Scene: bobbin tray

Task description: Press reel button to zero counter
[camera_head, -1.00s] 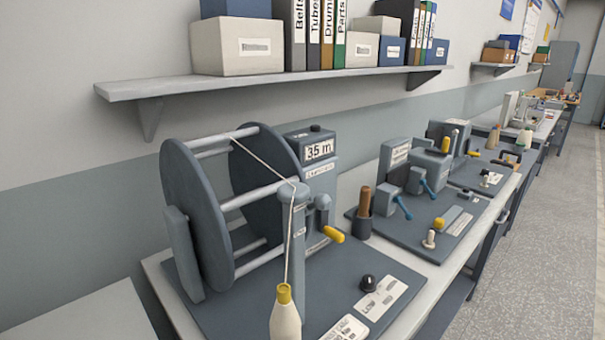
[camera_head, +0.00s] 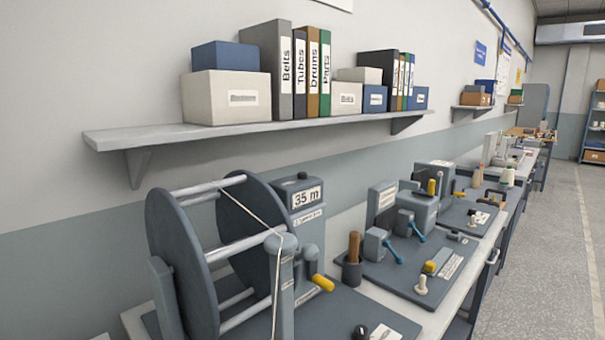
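The reel (camera_head: 229,245) stands at the left of the bench, with two dark discs joined by light bars and a cream cord running over a grey post (camera_head: 281,270). Behind it stands the grey counter (camera_head: 304,209), whose display reads "35 m". A small dark button (camera_head: 302,176) sits on the counter's top. A yellow crank handle (camera_head: 323,283) sticks out beside the post. A black knob (camera_head: 361,332) shows at the bottom edge of the view, beside a white label. My gripper is not in view.
A wall shelf (camera_head: 240,131) with boxes and binders juts out above the reel and counter. To the right, a second base plate (camera_head: 405,268) holds grey devices with blue and yellow levers. The aisle floor (camera_head: 540,260) at the right is clear.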

